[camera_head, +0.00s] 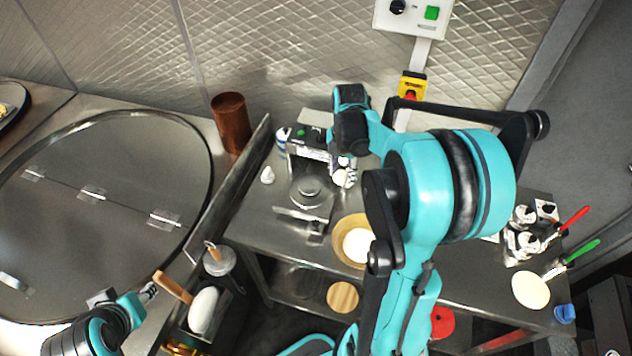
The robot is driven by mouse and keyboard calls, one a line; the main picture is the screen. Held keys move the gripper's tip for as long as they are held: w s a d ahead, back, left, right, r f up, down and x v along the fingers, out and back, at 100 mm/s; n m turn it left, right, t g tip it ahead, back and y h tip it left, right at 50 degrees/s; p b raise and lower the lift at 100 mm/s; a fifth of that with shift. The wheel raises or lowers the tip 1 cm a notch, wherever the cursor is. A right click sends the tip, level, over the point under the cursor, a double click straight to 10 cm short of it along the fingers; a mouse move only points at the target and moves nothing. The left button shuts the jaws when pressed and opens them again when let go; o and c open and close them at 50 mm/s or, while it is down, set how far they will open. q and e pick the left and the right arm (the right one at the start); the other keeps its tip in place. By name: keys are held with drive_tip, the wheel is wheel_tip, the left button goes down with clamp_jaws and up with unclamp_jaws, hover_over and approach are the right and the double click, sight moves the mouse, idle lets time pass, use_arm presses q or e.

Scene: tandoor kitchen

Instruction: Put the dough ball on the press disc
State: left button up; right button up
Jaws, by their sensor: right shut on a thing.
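The press disc (309,188) is a round grey metal plate on the press, near the middle of the steel counter. My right gripper (343,169) points down just to the right of the press. It is shut on a small white lump, the dough ball (343,179), which is partly hidden by the fingers. The ball is beside the disc, not over it. Its height above the counter is hard to judge. My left gripper (150,291) is at the lower left, close to a wooden handle; its fingers are too small to read.
A wooden bowl (341,228) with white contents is in front of the press, partly behind my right arm. A copper cup (231,123) is at the back left. A raised metal panel (228,188) edges the counter.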

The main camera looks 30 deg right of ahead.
drive_tip(key=shift+w+d+f, duration=0.1)
drive_tip(key=shift+w+f, duration=0.1)
drive_tip(key=shift+w, duration=0.1)
drive_tip(key=b, duration=0.1)
hover_over(310, 185)
wheel_tip(310, 185, down, 6)
drive_tip(key=shift+f, duration=0.2)
drive_tip(key=shift+w+f+b, duration=0.15)
drive_tip(key=shift+f+b, duration=0.35)
drive_tip(key=shift+f, duration=1.55)
drive_tip(key=shift+f, duration=0.2)
drive_tip(key=o, duration=0.7)
drive_tip(key=shift+r, duration=0.15)
